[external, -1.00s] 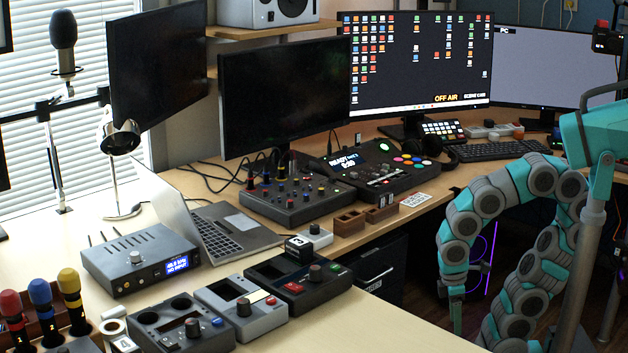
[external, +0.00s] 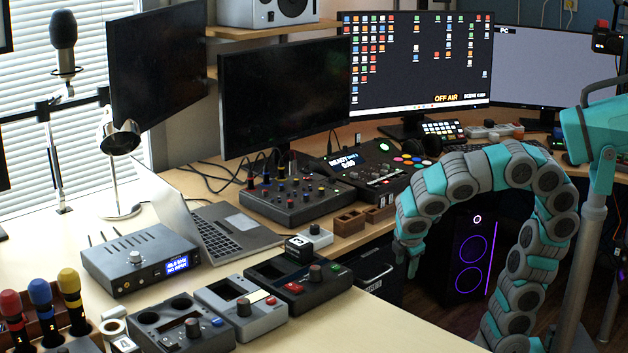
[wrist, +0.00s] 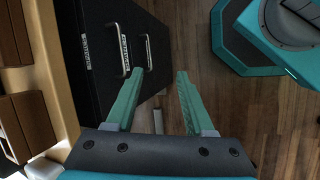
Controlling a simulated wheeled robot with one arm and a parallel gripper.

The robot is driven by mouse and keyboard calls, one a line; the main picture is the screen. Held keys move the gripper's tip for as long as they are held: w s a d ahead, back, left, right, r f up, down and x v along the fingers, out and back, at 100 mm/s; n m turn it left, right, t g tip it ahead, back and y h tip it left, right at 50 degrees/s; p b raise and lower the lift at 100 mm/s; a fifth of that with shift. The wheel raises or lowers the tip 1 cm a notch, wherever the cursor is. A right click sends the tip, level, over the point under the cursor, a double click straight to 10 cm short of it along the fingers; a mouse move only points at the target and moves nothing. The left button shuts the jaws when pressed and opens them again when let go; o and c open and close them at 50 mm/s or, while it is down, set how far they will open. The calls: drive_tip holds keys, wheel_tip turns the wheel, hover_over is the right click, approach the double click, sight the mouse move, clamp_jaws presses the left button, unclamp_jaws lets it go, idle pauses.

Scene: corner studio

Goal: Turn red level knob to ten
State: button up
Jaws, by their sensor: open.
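The mixer (external: 298,200) is a dark console on the desk below the middle dark monitor. It carries several small coloured knobs, some with red caps. Which of these is the red level knob, and its setting, I cannot tell at this size. My gripper (external: 411,268) hangs pointing down past the desk's front edge, right of the mixer and apart from it. In the wrist view my gripper (wrist: 158,75) is open, with nothing between its teal fingers. The mixer does not show in the wrist view.
A black drawer cabinet (wrist: 115,50) with metal handles stands under the desk edge (wrist: 52,60), close to the fingers. Wooden blocks (external: 348,221) sit at that edge. A switcher console (external: 375,170) adjoins the mixer. A laptop (external: 228,228) stands left. Wooden floor lies below.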

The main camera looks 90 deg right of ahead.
sight(290, 202)
drive_tip(key=w+d+r+n+h, duration=0.1)
drive_tip(key=w+r+n, duration=0.1)
drive_tip(key=w+r, duration=0.2)
drive_tip(key=w+d+r+n+t+h+b, duration=0.1)
drive_tip(key=w+r+n+h, duration=0.1)
drive_tip(key=w+r, duration=0.2)
drive_tip(key=w+d+r+n+t+h, duration=0.1)
drive_tip(key=w+d+r+n+h, duration=0.1)
drive_tip(key=w+r, duration=0.2)
drive_tip(key=shift+w+r+b, duration=0.15)
drive_tip(key=shift+w+r, duration=0.05)
drive_tip(key=shift+w, duration=0.45)
drive_tip(key=shift+w+r+b, duration=0.15)
drive_tip(key=shift+w+r, duration=0.05)
drive_tip(key=shift+w, duration=0.45)
drive_tip(key=w+d+r+n+h+b, duration=0.1)
drive_tip(key=w+r+n+h+b, duration=0.15)
drive_tip(key=w+n+b, duration=0.8)
drive_tip(key=w+d+f+m+p, duration=0.1)
drive_tip(key=d, duration=0.1)
drive_tip(key=w+d+f+m+p, duration=0.1)
drive_tip(key=w+d, duration=0.1)
drive_tip(key=d, duration=0.1)
drive_tip(key=w+d+f+m, duration=0.1)
drive_tip(key=d, duration=0.1)
drive_tip(key=shift+w+d+f+m+h+p, duration=0.2)
drive_tip(key=shift+w+f+m+h+p, duration=0.1)
drive_tip(key=shift+f+p, duration=0.1)
drive_tip(key=shift+r, duration=0.1)
clamp_jaws()
